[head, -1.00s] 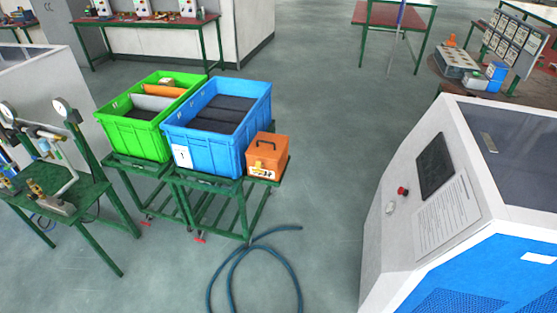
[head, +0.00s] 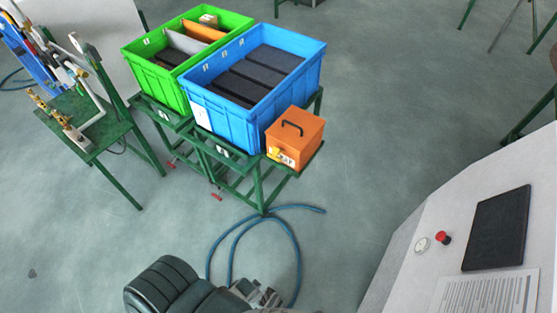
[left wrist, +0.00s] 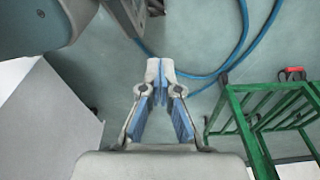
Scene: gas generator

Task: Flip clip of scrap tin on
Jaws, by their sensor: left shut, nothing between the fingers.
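The orange scrap tin (head: 295,138) has a black handle on its lid and a small yellow clip (head: 275,153) low on its front left side. It sits on a green stand in front of the blue crate. Whether the clip is on or off is too small to tell. My left gripper (left wrist: 160,70) is shut and empty in the left wrist view, over the grey floor beside a green frame. In the head view a dark arm of mine shows at the bottom, below the stand and apart from the tin. The tin does not show in the left wrist view.
A blue crate (head: 203,107) and a green crate (head: 146,72) stand behind the tin on green stands (head: 250,171). A blue hose (head: 297,247) lies on the floor in front. A white cabinet (head: 440,210) with a red button fills the right. A green table (head: 88,143) stands left.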

